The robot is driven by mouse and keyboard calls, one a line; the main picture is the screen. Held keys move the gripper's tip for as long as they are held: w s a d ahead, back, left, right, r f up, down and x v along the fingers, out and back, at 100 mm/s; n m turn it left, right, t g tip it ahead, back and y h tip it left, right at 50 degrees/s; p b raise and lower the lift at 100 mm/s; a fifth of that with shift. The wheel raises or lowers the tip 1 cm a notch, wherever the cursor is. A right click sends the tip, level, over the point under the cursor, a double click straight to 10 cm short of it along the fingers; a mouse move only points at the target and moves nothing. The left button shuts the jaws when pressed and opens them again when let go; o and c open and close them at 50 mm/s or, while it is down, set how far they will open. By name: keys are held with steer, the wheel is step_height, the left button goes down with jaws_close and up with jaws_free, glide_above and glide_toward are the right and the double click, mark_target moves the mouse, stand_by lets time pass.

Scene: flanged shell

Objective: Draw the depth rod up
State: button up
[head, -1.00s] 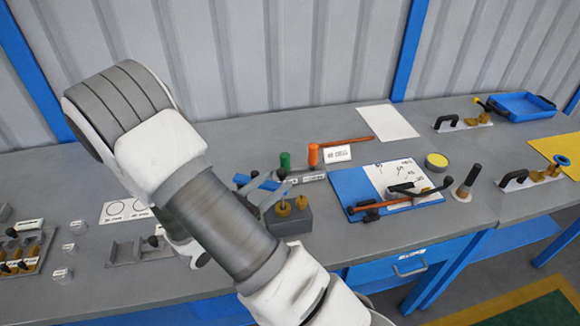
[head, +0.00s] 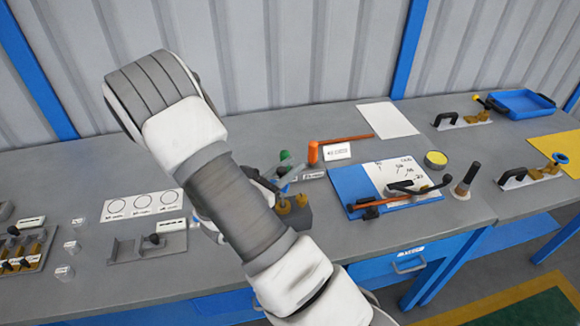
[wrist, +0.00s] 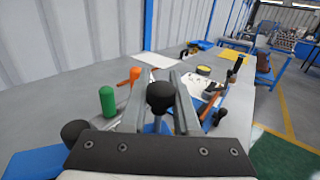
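In the wrist view a black ball knob (wrist: 160,96) on a thin grey stem sits between the two grey fingers of my gripper (wrist: 160,100). I take it for the top of the depth rod. The fingers lie close along both its sides; whether they press on it I cannot tell. In the head view my arm hides much of this spot, and my gripper (head: 277,186) is partly seen over a dark grey block (head: 296,218) with brass parts (head: 284,206). The rod's lower end is hidden.
A green handle (wrist: 107,101) stands left of my fingers, with an orange handle (wrist: 135,75) behind it. A second black knob (wrist: 73,133) is near the lower left. A blue board with a white sheet (head: 392,178) lies to the right.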

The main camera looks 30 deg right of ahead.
jaws_close()
stand_by(1.0)
